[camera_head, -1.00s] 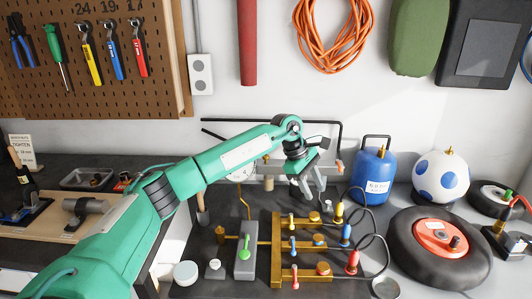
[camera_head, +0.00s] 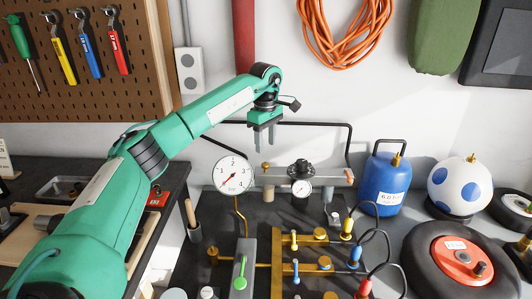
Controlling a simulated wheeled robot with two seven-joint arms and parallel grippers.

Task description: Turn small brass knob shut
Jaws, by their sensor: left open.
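Several brass knobs are in view and I cannot tell which is meant. A small brass knob (camera_head: 266,167) tops the left end of the grey regulator bar (camera_head: 330,176). Another small brass knob (camera_head: 212,252) sits at the left end of the brass pipe. Round brass knobs (camera_head: 320,233) sit on the brass manifold (camera_head: 277,262), beside coloured hose plugs. My left gripper (camera_head: 264,143) is open and empty, pointing down. In the picture it is just above the knob on the bar, apart from it. My right gripper is not in view.
A white dial gauge (camera_head: 232,175) stands left of the bar. A green lever (camera_head: 240,272) is on a grey block. A black pipe runs behind the gripper. A blue canister (camera_head: 382,183), a blue-spotted ball-shaped tank (camera_head: 458,187) and a wheel (camera_head: 411,262) stand at right.

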